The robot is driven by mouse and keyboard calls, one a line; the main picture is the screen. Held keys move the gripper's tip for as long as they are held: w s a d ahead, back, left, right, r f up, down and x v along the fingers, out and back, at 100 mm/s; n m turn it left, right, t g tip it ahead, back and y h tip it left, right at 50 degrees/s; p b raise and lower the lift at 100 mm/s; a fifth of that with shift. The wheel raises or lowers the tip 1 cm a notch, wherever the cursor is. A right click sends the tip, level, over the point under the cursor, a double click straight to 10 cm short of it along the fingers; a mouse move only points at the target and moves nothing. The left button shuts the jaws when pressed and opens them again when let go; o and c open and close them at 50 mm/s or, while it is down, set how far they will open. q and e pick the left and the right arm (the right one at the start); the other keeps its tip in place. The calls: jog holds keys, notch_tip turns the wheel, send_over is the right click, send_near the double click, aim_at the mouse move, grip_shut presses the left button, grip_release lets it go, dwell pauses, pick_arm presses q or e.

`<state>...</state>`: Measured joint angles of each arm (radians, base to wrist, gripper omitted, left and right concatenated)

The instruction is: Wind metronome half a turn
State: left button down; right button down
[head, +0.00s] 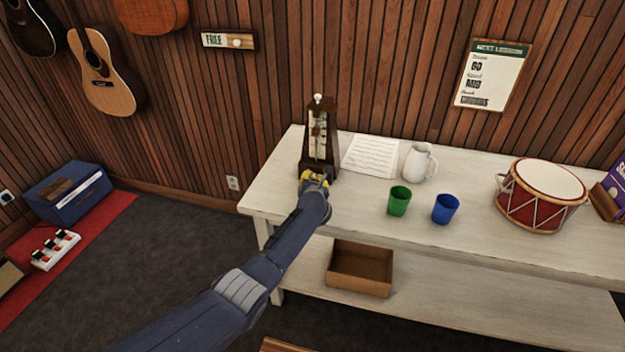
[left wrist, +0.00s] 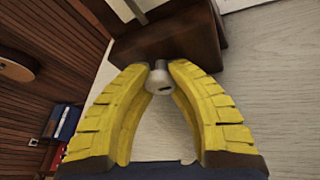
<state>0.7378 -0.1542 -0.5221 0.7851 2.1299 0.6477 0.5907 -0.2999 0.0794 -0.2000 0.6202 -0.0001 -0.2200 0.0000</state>
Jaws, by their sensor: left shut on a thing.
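The metronome (head: 320,143) is a dark brown wooden pyramid with a pale scale on its front. My left gripper (left wrist: 160,72) has yellow fingers shut on the knob, with the tips close to the metronome's side. In the head view my left gripper (head: 314,182) covers the metronome's lower front. My right gripper is not in view.
On the white table (head: 300,228) are a paper sheet (head: 371,156), a white pitcher (head: 419,162), a green cup (head: 399,201), a blue cup (head: 445,209) and a red drum (head: 541,196). A brown open box (head: 360,269) sits on the lower shelf.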

pick_arm(q)
jog(key=shift+d+m+t+y, duration=0.1)
jog(key=shift+m+t+y, duration=0.3)
jog(key=shift+m, duration=0.4)
jog(key=c, duration=1.1)
grip_release()
jog(key=shift+o, duration=0.2)
jog(key=shift+n+g+h, duration=0.5)
jog(key=shift+n+h, duration=0.2)
jog(key=shift+n, duration=0.5)
jog(key=shift+a+n+g+h, duration=0.25)
jog(key=shift+n+h, duration=0.45)
jog(key=shift+n, duration=0.4)
jog(key=v, duration=1.7)
jog(key=shift+r, duration=0.3)
